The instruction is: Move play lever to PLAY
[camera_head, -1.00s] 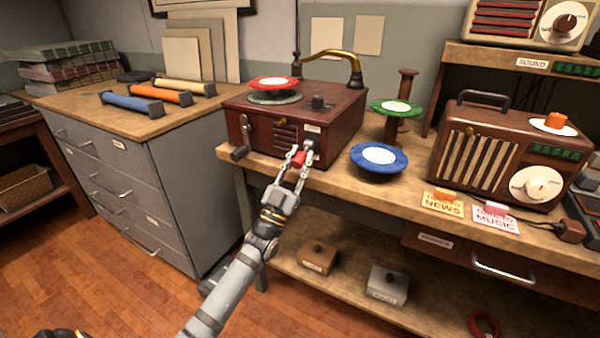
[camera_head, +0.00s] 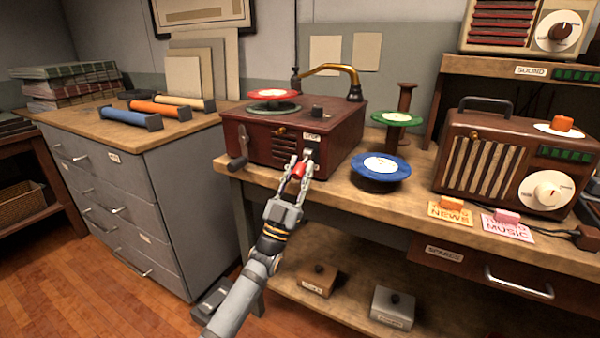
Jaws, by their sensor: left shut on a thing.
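A dark red record player (camera_head: 273,148) stands on the wooden bench, with a red disc (camera_head: 271,94) on its turntable and a brass tone arm (camera_head: 335,69) at its back. On its front right is a small label (camera_head: 311,136), seemingly reading STOP, above a dark slot plate. The play lever's red knob (camera_head: 299,170) sticks out below the label. My left gripper (camera_head: 299,163) is shut on the red knob, its fingers on both sides of it. The lever's stem is mostly hidden by the fingers. My right gripper is out of view.
A blue disc (camera_head: 380,166) on a stand and a green disc (camera_head: 397,118) stand to the right. A brown radio (camera_head: 502,163) and two cards are further right. A grey drawer cabinet (camera_head: 170,190) is at the left.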

